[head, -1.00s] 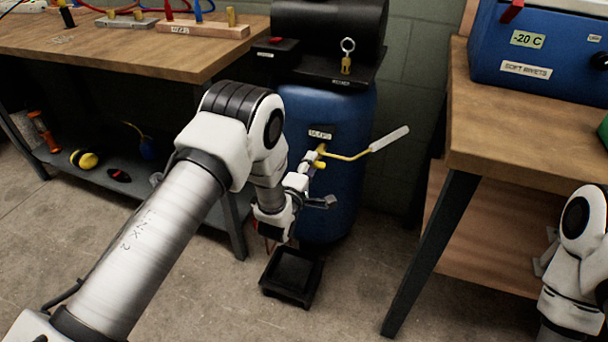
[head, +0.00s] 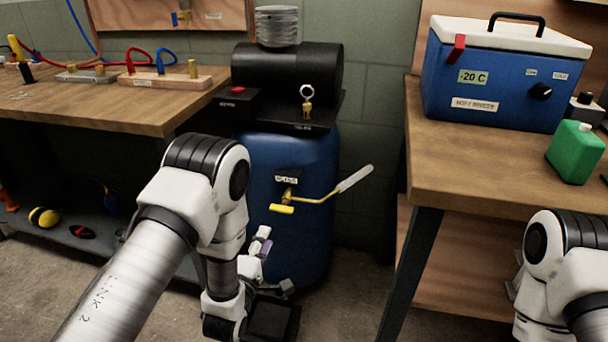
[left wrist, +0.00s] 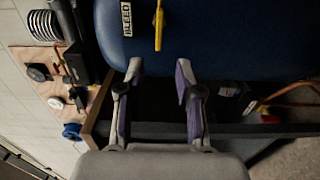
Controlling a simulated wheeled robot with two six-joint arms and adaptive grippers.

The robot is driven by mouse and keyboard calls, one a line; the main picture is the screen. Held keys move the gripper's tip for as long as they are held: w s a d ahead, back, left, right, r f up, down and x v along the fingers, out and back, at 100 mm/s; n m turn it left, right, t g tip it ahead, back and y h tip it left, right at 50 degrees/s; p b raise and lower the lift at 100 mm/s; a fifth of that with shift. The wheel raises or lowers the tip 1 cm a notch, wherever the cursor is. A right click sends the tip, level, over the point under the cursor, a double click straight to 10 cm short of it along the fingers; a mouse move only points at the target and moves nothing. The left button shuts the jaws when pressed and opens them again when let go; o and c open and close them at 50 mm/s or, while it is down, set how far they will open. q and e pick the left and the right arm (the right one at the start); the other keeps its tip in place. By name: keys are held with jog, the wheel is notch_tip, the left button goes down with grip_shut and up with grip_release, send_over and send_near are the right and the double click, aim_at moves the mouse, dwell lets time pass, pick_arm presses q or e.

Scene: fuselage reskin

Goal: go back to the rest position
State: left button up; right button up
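My left gripper (head: 268,252) is in front of the blue tank (head: 315,225), below and to the left of the yellow bleed valve (head: 287,195). In the left wrist view the left gripper (left wrist: 160,75) has its two fingers spread apart with nothing between them. The blue tank (left wrist: 220,35) fills the top there, with the yellow valve handle (left wrist: 159,28) beyond the fingertips, not touched. The valve's long lever with a grey grip (head: 355,179) points up to the right. My right arm shows at the right edge of the head view; its gripper is out of the picture.
A wooden bench (head: 150,115) stands left and a wooden table (head: 470,160) right, carrying a blue cooler (head: 495,85) and a green bottle (head: 575,153). Some floor is clear.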

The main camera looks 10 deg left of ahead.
pick_arm(q)
jog(key=s+a+f+m+g+y, duration=0.1)
jog(key=s+a+f+m+g, duration=0.1)
jog(key=s+f+g, duration=0.5)
jog(key=s+a+f+m+g, duration=0.2)
jog(key=s+f+m, duration=0.1)
jog(key=s+f, duration=0.65)
jog(key=s+f+m+g, duration=0.4)
jog(key=s+m+g, duration=0.65)
jog(key=s, duration=0.65)
notch_tip(320, 180, up, 22)
jog(key=m+t+p, duration=0.1)
jog(key=m+p, duration=0.1)
jog(key=p, duration=2)
jog(key=shift+d+f, duration=0.15)
jog(key=shift+d, duration=0.15)
